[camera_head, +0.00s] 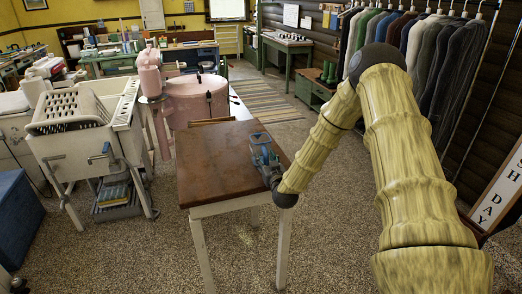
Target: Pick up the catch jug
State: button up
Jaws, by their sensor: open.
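My gripper (260,143) is low over the right side of a brown-topped table (212,168) with white legs. It is open and points away from me, toward the far part of the tabletop. Grey and bluish parts show at its fingers, too small to tell apart. I cannot make out a catch jug for certain; the gripper and wrist hide part of the tabletop there.
A pink wringer washer (195,103) stands just behind the table. A white washtub stand (95,125) is at the left, with a blue box (18,215) nearer. Hanging coats (440,50) line the right. The left part of the tabletop is clear.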

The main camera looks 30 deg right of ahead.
jog(key=shift+w, duration=0.15)
grip_shut()
jog(key=shift+r, duration=0.1)
